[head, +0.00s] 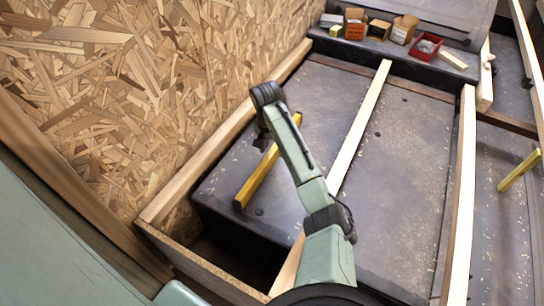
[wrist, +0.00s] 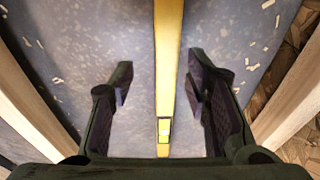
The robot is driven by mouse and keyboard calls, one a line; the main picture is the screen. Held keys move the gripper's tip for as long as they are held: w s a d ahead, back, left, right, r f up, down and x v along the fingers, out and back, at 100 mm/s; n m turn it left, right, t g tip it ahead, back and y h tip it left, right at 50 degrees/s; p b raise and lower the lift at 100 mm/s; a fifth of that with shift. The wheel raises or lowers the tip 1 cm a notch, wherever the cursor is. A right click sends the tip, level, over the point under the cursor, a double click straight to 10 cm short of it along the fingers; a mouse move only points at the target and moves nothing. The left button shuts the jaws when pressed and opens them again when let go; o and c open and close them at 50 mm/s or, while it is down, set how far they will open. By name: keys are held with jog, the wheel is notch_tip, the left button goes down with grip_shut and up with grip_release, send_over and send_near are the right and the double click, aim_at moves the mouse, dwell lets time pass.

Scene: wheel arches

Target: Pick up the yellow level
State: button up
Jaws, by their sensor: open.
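The yellow level (head: 256,178) lies on the dark grey floor panel in the head view, close to the chipboard wall, and my gripper hides part of its upper portion. In the wrist view the level (wrist: 168,70) runs lengthwise up the picture, with its vial window near the bottom. My gripper (head: 262,142) is above the level. Its two fingers, seen in the wrist view (wrist: 158,75), are apart, one on each side of the level, with nothing held between them. The exact height of the fingertips over it is hard to tell.
The chipboard wall (head: 140,110) rises left of the level, with a wooden batten at its foot. Another batten (head: 362,125) runs right of my arm. Small boxes (head: 403,30) and a red tray (head: 425,46) stand on the back ledge. Another yellow bar (head: 518,170) is at far right.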

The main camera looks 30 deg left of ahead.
aim_at(272, 152)
jog(key=f, duration=0.3)
jog(key=w+f, duration=0.1)
jog(key=shift+a+f, duration=0.35)
jog(key=shift+f, duration=0.05)
jog(key=shift+c, duration=0.4)
grip_shut()
